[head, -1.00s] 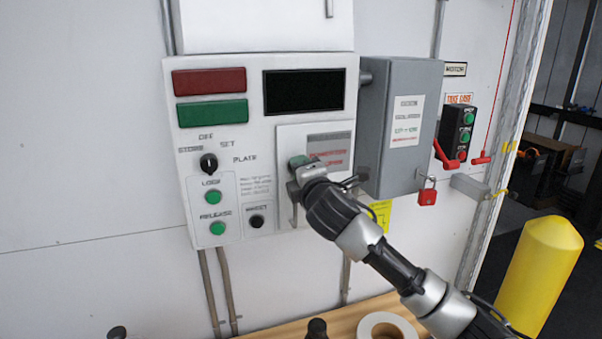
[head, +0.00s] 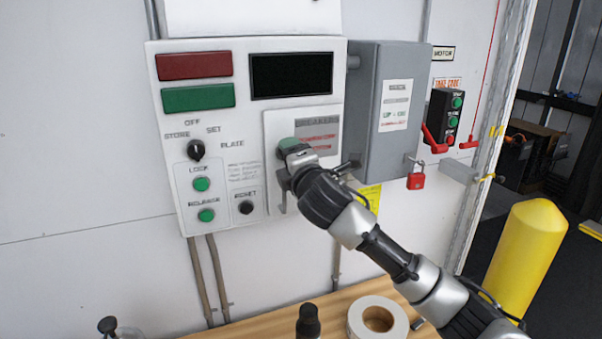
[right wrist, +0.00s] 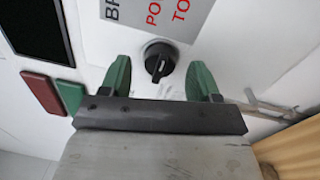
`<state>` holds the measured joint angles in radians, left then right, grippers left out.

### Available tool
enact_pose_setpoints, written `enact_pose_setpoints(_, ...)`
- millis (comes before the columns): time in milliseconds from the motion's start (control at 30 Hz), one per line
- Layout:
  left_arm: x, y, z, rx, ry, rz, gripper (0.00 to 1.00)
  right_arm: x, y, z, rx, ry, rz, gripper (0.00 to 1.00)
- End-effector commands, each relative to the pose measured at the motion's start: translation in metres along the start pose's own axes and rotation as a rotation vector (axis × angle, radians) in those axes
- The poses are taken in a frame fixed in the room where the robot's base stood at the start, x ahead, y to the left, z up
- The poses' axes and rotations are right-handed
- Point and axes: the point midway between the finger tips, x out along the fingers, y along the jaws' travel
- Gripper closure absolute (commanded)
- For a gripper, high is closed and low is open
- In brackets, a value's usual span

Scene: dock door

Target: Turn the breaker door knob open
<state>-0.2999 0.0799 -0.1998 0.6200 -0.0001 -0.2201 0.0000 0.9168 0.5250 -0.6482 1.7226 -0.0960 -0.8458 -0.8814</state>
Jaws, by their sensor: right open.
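The breaker door (head: 322,124) is a pale square panel at the lower right of the white control box. Its black knob (right wrist: 160,61) shows in the right wrist view, just beyond and between my two green fingertips. The fingers stand apart on either side of it, and I see no contact. My right gripper (right wrist: 161,80) is open and empty, facing the door. In the head view my right gripper (head: 286,165) and wrist cover the knob. My left gripper is in neither view.
A grey switch box (head: 392,110) with a red padlock (head: 416,180) is right of the panel. A wooden table (head: 265,322) below carries a tape roll (head: 378,320) and a dark bottle (head: 308,322). A yellow post (head: 525,255) stands at right.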

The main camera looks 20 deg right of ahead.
Motion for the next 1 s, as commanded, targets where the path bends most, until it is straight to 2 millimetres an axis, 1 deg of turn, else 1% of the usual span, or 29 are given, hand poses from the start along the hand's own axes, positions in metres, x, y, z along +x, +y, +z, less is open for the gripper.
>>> enact_pose_setpoints(33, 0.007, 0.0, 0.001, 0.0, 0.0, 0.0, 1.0, -0.009, -0.004, 0.0, -0.002, 0.0, 0.001, 0.38)
enact_pose_setpoints(300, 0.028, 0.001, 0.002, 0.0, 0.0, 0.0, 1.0, -0.06, -0.005, 0.0, -0.001, 0.002, 0.001, 0.38)
enact_pose_setpoints(400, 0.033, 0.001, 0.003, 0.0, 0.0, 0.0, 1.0, -0.075, -0.004, 0.0, -0.001, 0.0, 0.0, 0.38)
enact_pose_setpoints(500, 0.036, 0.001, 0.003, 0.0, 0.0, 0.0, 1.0, -0.087, -0.003, 0.0, 0.0, 0.0, 0.0, 0.38)
enact_pose_setpoints(667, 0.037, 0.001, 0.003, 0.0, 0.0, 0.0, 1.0, -0.094, -0.002, 0.0, 0.0, 0.0, -0.002, 0.38)
enact_pose_setpoints(1000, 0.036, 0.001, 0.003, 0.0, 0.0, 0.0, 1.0, -0.094, -0.001, 0.0, 0.001, 0.0, -0.002, 0.38)
